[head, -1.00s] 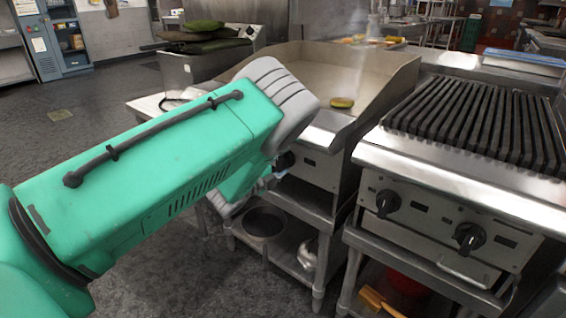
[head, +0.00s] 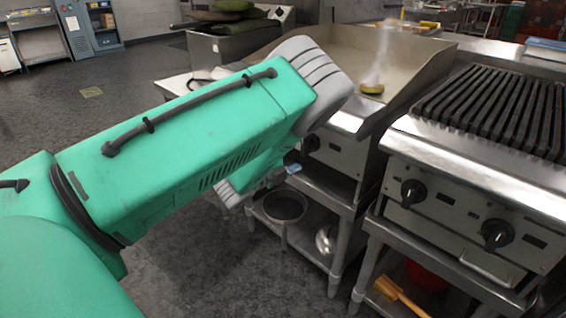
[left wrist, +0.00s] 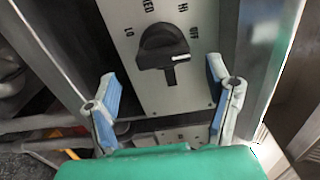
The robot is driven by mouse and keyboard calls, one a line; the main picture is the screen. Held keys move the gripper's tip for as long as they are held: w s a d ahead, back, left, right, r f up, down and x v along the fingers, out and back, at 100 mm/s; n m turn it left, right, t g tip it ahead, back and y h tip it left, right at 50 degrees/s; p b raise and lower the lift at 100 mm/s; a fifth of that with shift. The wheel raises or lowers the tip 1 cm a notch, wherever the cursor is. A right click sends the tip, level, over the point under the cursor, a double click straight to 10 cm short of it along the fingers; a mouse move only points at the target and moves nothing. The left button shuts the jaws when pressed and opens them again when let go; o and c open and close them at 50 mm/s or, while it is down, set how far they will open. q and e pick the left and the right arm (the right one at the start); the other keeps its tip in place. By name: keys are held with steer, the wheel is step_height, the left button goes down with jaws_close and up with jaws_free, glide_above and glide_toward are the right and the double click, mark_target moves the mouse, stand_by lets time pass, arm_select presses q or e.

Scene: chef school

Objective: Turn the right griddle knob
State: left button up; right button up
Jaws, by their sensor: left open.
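The griddle (head: 411,80) stands beyond my left arm, with a flat plate and a steel front panel. A black griddle knob (head: 310,143) shows on that panel, partly beside my gripper's housing. In the left wrist view the black knob (left wrist: 163,46) sits on a steel panel, with LO and HI marks around it and a white pointer line. My left gripper (left wrist: 161,92) is open, its two blue-padded fingers on either side of the knob's lower part in the picture, with no clear contact. In the head view the fingers are mostly hidden. My right gripper is not in view.
A charbroiler (head: 500,110) with two black knobs stands to the right. A yellow food piece (head: 371,88) steams on the griddle. A shelf below holds a dark pan (head: 284,206). A yellow-handled tool (head: 392,292) lies lower right. The floor at left is clear.

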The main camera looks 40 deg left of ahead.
arm_select(q)
steer(key=s, duration=0.7)
steer(key=shift+a, duration=0.25)
steer(key=shift+f, duration=0.1)
steer(key=s+d+f+n+g+y+p, duration=0.1)
steer(key=s+f+n+g+y+p, duration=0.2)
steer(key=s+f+n+g, duration=0.4)
steer(key=s+d+f+n+g+p, duration=0.1)
steer(key=s+d+f+n+g, duration=0.1)
steer(key=s, duration=0.6)
steer(key=s+d+f+n+g+h+p, duration=0.1)
steer(key=s+d+f+n+g, duration=0.1)
steer(key=s+d+n+g, duration=0.3)
steer(key=s+d+f+n+g+p, duration=0.2)
steer(key=s+d, duration=0.5)
steer(key=s, duration=0.4)
steer(key=shift+s+f+n+g, duration=0.15)
steer(key=shift+f+n+g, duration=0.5)
steer(key=shift+n, duration=0.55)
steer(key=shift+r, duration=0.1)
